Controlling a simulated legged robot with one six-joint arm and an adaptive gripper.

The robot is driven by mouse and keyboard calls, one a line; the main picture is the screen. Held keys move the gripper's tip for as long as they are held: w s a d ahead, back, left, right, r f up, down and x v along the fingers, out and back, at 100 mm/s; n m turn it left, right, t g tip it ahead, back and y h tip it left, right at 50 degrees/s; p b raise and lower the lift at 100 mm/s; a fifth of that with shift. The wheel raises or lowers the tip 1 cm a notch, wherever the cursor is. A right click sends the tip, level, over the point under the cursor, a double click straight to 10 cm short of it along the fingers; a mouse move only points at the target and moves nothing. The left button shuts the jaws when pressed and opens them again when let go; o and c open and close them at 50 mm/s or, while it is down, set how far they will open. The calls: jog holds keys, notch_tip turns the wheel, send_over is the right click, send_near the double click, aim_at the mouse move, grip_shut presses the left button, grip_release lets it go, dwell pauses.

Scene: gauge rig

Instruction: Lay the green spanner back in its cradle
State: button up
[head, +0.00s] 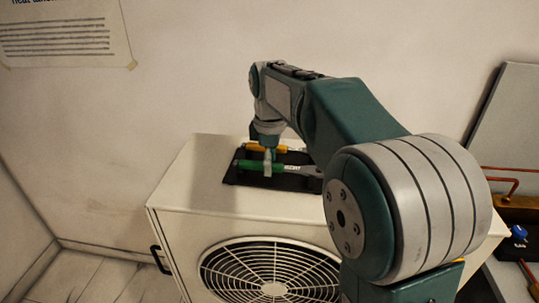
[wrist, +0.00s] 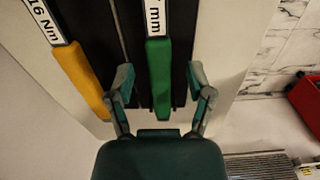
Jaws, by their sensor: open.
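The green spanner (head: 262,166) lies on a black cradle board (head: 231,178) on top of the white unit. In the wrist view its green handle (wrist: 159,75) lies between my open fingers, with a gap on both sides. A label ending in "mm" or "Nm" shows above the handle; part of it is cut off. My gripper (head: 268,160) is above the board at the green spanner. In the wrist view my gripper (wrist: 160,88) is open and holds nothing. The far part of the spanner is partly hidden by my arm in the head view.
A yellow-handled spanner (head: 264,149) lies behind the green one; its yellow handle (wrist: 82,80) is left of my fingers in the wrist view. The white unit (head: 190,205) has a fan grille (head: 272,275) in front. A red box (wrist: 305,105) is at the right.

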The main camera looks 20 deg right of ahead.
notch_tip(320, 180, up, 12)
dwell(0.4)
jog(key=shift+w+f, duration=0.1)
jog(key=s+f+m+t, duration=0.2)
jog(key=s+f+m, duration=0.4)
jog(key=s, duration=0.6)
jog(key=s+f+m+t, duration=0.3)
jog(key=s+f+m, duration=0.4)
jog(key=s, duration=0.5)
jog(key=shift+s+f+t, duration=0.15)
jog(key=shift+f+t, duration=0.15)
jog(key=shift+f, duration=0.6)
jog(key=shift+c, duration=0.8)
jog(key=shift+d, duration=0.1)
